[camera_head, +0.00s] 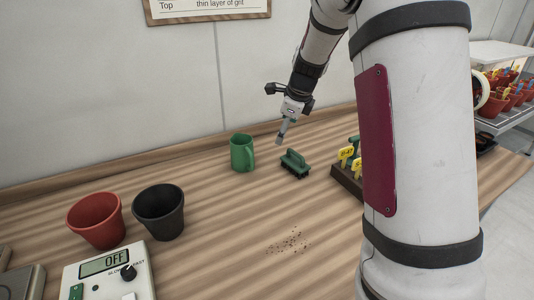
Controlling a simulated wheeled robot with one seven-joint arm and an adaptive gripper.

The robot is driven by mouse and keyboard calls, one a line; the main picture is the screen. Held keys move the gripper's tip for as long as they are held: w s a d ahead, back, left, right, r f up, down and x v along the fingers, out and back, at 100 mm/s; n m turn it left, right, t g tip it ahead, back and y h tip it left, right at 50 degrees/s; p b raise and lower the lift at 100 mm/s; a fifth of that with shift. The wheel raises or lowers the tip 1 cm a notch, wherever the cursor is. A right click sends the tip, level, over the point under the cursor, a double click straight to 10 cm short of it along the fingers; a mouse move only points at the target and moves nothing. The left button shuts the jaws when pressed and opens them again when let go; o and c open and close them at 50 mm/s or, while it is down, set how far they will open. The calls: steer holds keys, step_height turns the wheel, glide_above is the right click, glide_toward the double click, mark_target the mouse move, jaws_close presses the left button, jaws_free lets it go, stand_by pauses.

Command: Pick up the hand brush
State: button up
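The hand brush (295,161) lies on the wooden bench with its green handle on top and dark bristles below. It is near the middle of the view, just right of a green mug. My gripper (281,138) hangs above and slightly left of the brush, pointing down, apart from it as far as I can see. Nothing shows in its grip. Its fingers are small and seen edge-on, so I cannot tell whether they are open or shut.
The green mug (242,153) stands close left of the brush. A dark tray with yellow labels (346,153) is at the right, partly behind my arm. A red pot (96,220), a black pot (159,211) and a scale reading OFF (108,272) stand front left. Loose grit (289,242) lies in front.

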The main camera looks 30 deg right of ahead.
steer(key=w+d+f+m+h, duration=0.1)
steer(key=w+d+f+m, duration=0.5)
steer(key=d+f, duration=0.3)
steer(key=b, duration=0.1)
glide_above(292, 159)
steer(key=s+a, duration=0.2)
steer(key=s, duration=0.1)
steer(key=shift+m, duration=0.3)
steer(key=f, duration=0.7)
steer(key=shift+w+d+f, duration=0.15)
steer(key=shift+d+f, duration=0.05)
steer(key=shift+f, duration=0.2)
steer(key=shift+d+x, duration=0.25)
steer(key=shift+x, duration=1.2)
steer(key=shift+d+x, duration=0.2)
steer(key=shift+x, duration=1.25)
steer(key=c, duration=1.3)
